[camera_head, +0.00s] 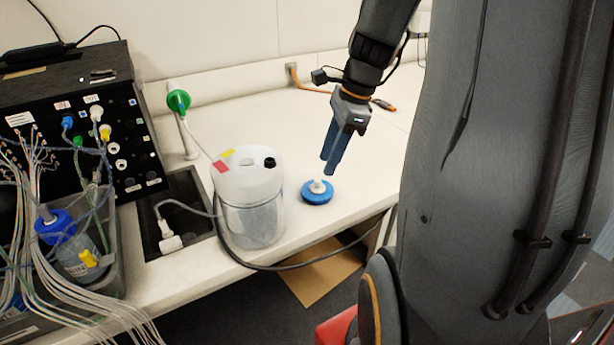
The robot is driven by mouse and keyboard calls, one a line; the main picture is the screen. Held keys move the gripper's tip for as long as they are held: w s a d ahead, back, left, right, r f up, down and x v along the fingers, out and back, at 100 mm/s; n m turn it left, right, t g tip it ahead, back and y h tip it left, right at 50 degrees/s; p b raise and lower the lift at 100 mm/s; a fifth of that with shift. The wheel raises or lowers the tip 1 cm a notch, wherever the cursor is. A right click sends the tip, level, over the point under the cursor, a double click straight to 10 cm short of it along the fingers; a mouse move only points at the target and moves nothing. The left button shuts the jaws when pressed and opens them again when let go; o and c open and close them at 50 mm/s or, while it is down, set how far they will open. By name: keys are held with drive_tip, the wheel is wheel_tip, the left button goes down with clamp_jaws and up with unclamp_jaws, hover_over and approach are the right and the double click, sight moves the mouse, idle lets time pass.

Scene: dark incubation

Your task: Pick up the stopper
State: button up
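The stopper (317,192) is a blue disc with a white knob on top. It lies on the white bench near its front edge, just right of a clear canister with a white lid (252,205). My gripper (331,168) points down with its blue-grey fingers just above the stopper's knob, a little to its right in the picture. The fingers overlap from this angle, so the gap between them does not show. The fingertips appear slightly apart from the knob. Nothing shows held between them.
A black equipment box (75,110) with ports stands at the left, beside a grey bin (105,255) with tubes and a blue-capped bottle. A green-ended stand (180,105) is behind the canister. A dark cable runs along the bench front.

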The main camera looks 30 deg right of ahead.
sight(318, 180)
drive_tip(key=shift+m, duration=0.7)
drive_tip(key=shift+w+d+p+x, duration=0.15)
drive_tip(key=shift+w+p+x, duration=0.1)
drive_tip(key=shift+x, duration=0.95)
drive_tip(key=shift+w+d+p+x, duration=0.15)
drive_tip(key=shift+w+p+x, duration=0.1)
drive_tip(key=shift+x, duration=1)
drive_tip(key=shift+w+d+p+x, duration=0.15)
drive_tip(key=shift+p+x, duration=0.1)
drive_tip(key=shift+x, duration=0.95)
clamp_jaws()
